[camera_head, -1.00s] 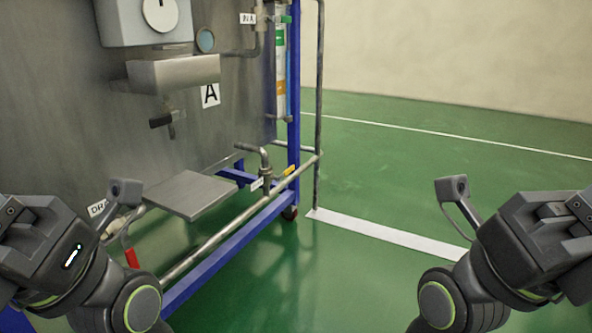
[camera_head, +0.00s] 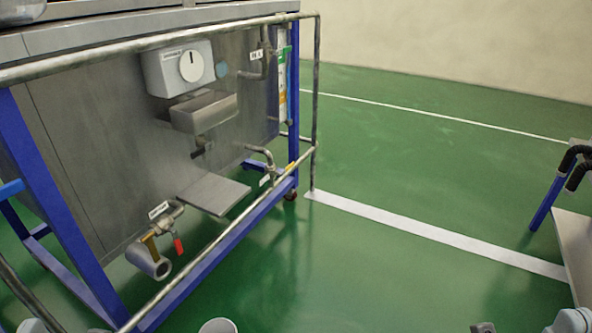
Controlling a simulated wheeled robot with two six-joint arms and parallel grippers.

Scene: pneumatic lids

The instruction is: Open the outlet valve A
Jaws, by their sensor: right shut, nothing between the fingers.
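A dark lever-like fitting (camera_head: 202,147), probably a valve, sits on the grey steel panel below a metal box (camera_head: 204,112). At the panel's lower left is a pipe outlet (camera_head: 152,262) with a yellow handle (camera_head: 150,247) and a red handle (camera_head: 178,246). No letter A is readable, so I cannot tell which valve is A. Only a small dark part of my right gripper (camera_head: 483,327) shows at the bottom edge, shut and empty, far from the valves. My left gripper is below or outside the view.
A blue frame (camera_head: 220,243) and a metal rail (camera_head: 215,245) run in front of the panel. A plate (camera_head: 214,196) juts out below the dark fitting. Green floor (camera_head: 400,230) lies open to the right. A bench (camera_head: 575,240) stands at the right edge.

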